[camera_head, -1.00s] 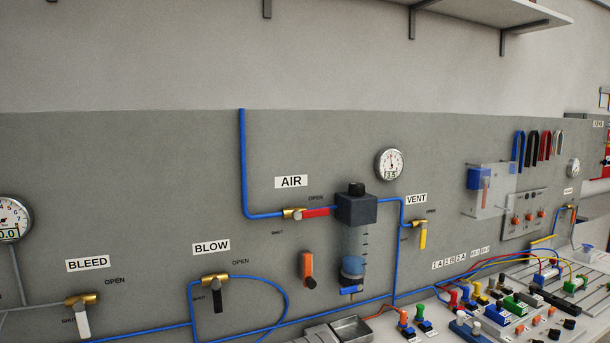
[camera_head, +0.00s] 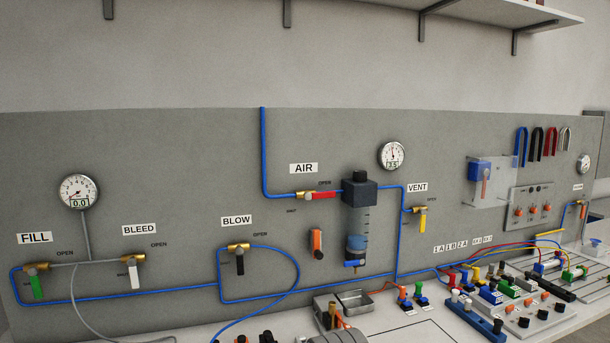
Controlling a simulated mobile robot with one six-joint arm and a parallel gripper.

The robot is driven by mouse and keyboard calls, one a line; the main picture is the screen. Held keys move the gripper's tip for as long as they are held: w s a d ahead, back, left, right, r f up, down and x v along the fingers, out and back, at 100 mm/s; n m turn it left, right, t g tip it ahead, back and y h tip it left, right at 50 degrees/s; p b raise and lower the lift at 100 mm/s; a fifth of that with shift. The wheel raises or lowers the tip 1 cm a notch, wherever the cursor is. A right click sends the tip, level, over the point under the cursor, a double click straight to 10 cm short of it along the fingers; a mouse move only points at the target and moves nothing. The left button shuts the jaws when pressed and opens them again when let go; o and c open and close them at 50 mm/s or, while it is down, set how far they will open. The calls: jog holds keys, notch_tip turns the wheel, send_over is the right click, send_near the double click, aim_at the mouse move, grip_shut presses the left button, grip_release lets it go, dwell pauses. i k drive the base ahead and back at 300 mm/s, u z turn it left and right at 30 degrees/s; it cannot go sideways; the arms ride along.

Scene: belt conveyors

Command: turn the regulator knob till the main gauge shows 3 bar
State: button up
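The regulator is a dark blue-grey block (camera_head: 360,191) on the grey panel, with a clear bowl below it. Its small black knob (camera_head: 359,175) sits on top. A round gauge (camera_head: 392,155) is mounted above and right of the regulator; its small display seems to read 3.5. A second round gauge (camera_head: 79,191) at the left shows 0.0. Which one is the main gauge is not labelled. The red AIR valve handle (camera_head: 323,195) lies along the pipe toward OPEN, left of the regulator. My gripper is not in view.
FILL (camera_head: 37,285), BLEED (camera_head: 134,274), BLOW (camera_head: 240,262) and VENT (camera_head: 422,221) valves are on the panel. A bench along the bottom carries a metal tray (camera_head: 358,306), coloured blocks and cables. A shelf (camera_head: 470,28) is overhead. The panel around the knob is clear.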

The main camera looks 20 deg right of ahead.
aim_at(358, 177)
jog(key=u, duration=1.5)
jog(key=k, duration=1.45)
jog(key=z, duration=1.45)
jog(key=i, duration=1.65)
jog(key=z, duration=0.05)
